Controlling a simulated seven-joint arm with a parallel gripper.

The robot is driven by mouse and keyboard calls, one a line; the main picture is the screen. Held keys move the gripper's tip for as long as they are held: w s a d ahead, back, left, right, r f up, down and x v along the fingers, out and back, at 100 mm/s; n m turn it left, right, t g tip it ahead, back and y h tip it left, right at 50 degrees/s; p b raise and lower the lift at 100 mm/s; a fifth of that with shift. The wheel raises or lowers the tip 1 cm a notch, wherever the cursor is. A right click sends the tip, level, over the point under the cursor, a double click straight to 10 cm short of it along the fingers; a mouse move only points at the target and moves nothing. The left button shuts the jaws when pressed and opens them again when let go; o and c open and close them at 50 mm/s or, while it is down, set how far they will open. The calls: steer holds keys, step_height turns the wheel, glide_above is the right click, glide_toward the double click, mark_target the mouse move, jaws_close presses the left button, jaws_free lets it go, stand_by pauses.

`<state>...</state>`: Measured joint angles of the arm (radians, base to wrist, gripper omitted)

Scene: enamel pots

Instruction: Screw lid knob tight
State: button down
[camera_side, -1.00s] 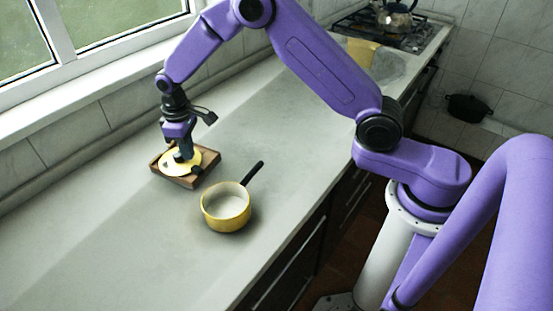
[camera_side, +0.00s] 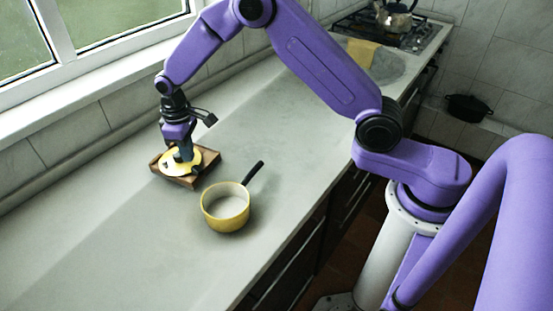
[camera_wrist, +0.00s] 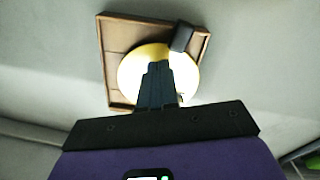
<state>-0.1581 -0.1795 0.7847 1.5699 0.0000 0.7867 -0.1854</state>
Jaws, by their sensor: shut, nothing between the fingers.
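The pale yellow lid (camera_side: 193,167) lies flat in a shallow wooden tray (camera_side: 209,168) on the counter. It also shows in the wrist view (camera_wrist: 132,72), inside the wooden frame (camera_wrist: 115,33). A dark block (camera_wrist: 181,36) sits at the lid's upper right edge there. My gripper (camera_side: 185,156) points down over the lid's middle. Its dark fingers (camera_wrist: 158,68) are closed together and hold nothing. The knob cannot be made out; the fingers cover the lid's centre. I cannot tell whether the fingertips touch anything.
A yellow pot (camera_side: 226,210) with a dark handle stands open on the counter, just right of and nearer than the tray. The window wall runs along the far left. The counter's near left is clear. A kettle (camera_side: 393,18) and stove are far back.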

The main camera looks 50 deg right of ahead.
steer(key=shift+s+d, duration=0.1)
steer(key=shift+s, duration=0.15)
step_height(320, 180, up, 6)
stand_by(0.5)
steer(key=shift+w+d+f, duration=0.15)
steer(key=shift+w+f, duration=0.1)
steer(key=shift+f, duration=0.75)
steer(key=shift+w+d+f, duration=0.15)
steer(key=shift+w+f, duration=0.05)
steer(key=shift+f, duration=0.8)
steer(key=shift+w+d+f, duration=0.15)
steer(key=shift+w+f, duration=0.1)
steer(key=shift+f, duration=0.75)
steer(key=shift+w+a, duration=0.45)
steer(key=shift+w, duration=0.05)
steer(key=shift+s+a, duration=0.15)
steer(key=shift+a, duration=0.1)
stand_by(0.4)
